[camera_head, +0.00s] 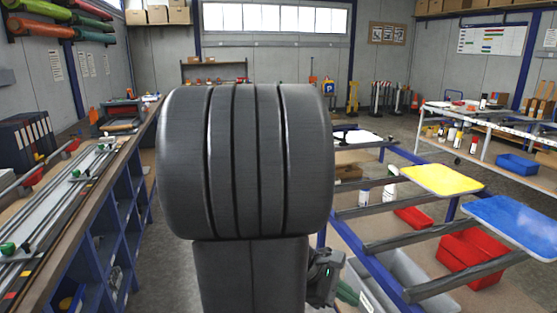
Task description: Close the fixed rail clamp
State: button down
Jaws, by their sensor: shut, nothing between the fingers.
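On the left bench, long metal rails (62,190) run away from me. Several small green-knobbed fittings sit along them, one at the near left (8,249) and one farther along (76,174). Red-handled levers also show there, one near the left edge (32,179) and one farther back (71,147). I cannot tell which of these is the fixed rail clamp, or whether it is open. My large grey arm link fills the middle of the view. A dark part of my arm shows beside it at lower right, but my gripper's fingers are hidden.
The left bench (87,226) has a blue shelf frame below. On the right, a blue rack carries a yellow panel (442,180) and a blue panel (517,223), with a red bin (470,262) below. A work table (490,119) stands at the back right. Floor between is partly hidden.

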jog(key=w+a+f+n+t+h+b, duration=0.1)
jog(key=w+f+n+t+h+b, duration=0.1)
jog(key=w+n, duration=0.4)
jog(key=w+a+f+n+t+h+b, duration=0.1)
jog(key=w+n+t+h+b, duration=0.2)
jog(key=w, duration=0.8)
jog(key=n+h, duration=0.1)
jog(key=n, duration=0.1)
jog(key=shift+w+a+f+n, duration=0.15)
jog(key=shift+w+f+n, duration=0.25)
